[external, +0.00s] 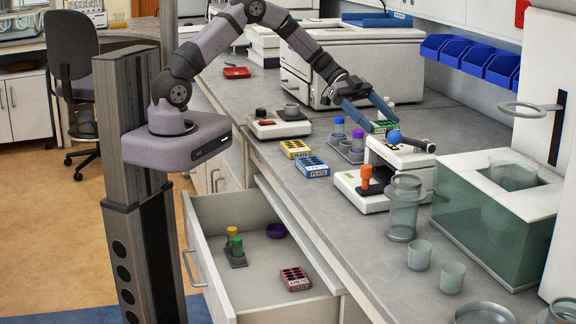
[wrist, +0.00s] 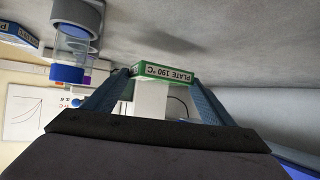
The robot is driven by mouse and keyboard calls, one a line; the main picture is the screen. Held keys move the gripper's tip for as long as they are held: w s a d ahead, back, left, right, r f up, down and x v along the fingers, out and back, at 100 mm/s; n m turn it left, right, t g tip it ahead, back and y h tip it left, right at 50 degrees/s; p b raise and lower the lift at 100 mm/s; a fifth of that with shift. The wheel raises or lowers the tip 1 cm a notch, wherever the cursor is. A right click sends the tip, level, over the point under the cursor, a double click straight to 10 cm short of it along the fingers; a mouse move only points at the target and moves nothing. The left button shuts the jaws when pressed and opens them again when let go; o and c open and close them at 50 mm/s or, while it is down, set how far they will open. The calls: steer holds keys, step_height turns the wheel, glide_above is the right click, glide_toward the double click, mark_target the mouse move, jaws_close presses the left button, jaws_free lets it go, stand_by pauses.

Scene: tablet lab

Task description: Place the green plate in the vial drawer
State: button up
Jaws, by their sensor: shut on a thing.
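The green plate (external: 383,127) is held between the two fingers of my gripper (external: 372,113), above the bench and beside the white device. In the wrist view the green plate (wrist: 163,73) shows its edge, with "PLATE 190 °C" upside down, between the fingertips of my gripper (wrist: 165,85). The vial drawer (external: 262,265) is pulled open below the bench at lower left, far from my gripper. In it are a small rack (external: 236,257) with yellow- and green-capped vials, a purple bowl (external: 276,231) and a pink plate (external: 295,279).
A yellow plate (external: 295,148) and a blue plate (external: 312,166) lie on the bench. A vial rack (external: 348,148) stands near my gripper. Glass jars (external: 404,208) and a green-tinted tank (external: 490,215) stand at right. The drawer's floor has bare room between its contents.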

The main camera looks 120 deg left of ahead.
mark_target(376, 132)
steer(key=shift+f+p, duration=0.65)
steer(key=shift+f, duration=1.25)
steer(key=shift+f+b, duration=0.15)
steer(key=shift+b, duration=0.2)
steer(key=o, duration=1)
